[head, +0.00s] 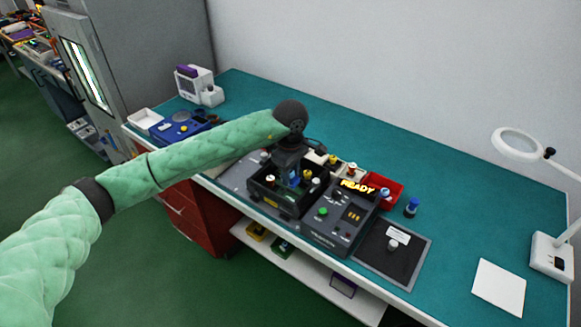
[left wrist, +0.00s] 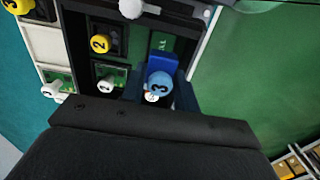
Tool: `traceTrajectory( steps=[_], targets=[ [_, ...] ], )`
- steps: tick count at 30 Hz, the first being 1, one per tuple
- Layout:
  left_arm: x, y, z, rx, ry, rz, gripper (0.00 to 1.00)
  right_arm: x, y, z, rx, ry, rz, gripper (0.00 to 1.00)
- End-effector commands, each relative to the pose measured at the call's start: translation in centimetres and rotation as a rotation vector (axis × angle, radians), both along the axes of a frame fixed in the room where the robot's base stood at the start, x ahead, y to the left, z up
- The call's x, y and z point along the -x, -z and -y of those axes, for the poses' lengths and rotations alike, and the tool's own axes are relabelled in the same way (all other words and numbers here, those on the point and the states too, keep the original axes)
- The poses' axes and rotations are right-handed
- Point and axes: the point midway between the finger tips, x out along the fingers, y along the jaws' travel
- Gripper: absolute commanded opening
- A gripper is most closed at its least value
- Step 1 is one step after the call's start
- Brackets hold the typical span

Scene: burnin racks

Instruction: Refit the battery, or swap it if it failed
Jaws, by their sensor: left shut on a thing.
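A black rack (head: 262,205) on the bench holds several pieces with numbered round knobs. My left gripper (head: 291,176) points down into the rack and is shut on a blue piece with a blue knob marked 3. In the left wrist view this blue-knobbed piece (left wrist: 159,84) sits just past the gripper body. A yellow knob marked 2 (left wrist: 99,44) and a white knob marked 1 (left wrist: 106,84) stand beside it. Which piece is the battery I cannot tell. A black tester (head: 340,220) to the right of the rack shows READY (head: 357,187) in yellow. My right gripper is not in view.
A red bin (head: 398,193) and a blue-and-black cylinder (head: 411,208) stand behind the tester. A dark mat (head: 410,265) holds a white-knobbed piece (head: 393,243). A white sheet (head: 498,287) and a magnifier lamp (head: 519,144) are at right. The bench's back right is clear.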

Motion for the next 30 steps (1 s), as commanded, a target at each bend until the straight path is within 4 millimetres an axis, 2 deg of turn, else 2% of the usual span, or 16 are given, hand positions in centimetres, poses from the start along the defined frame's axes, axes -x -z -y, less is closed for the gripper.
traceTrajectory(
  steps=[15, 18, 30],
  targets=[
    [0.0, 4.1, 0.0, 0.000, 0.000, 0.000, 0.06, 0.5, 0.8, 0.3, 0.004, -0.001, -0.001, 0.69],
    [0.0, 4.4, 0.0, 0.000, 0.001, 0.000, 0.06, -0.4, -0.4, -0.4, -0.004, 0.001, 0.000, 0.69],
    [0.0, 5.6, 0.0, 0.001, 0.001, 0.001, 0.06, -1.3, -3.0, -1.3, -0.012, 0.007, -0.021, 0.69]
  ],
)
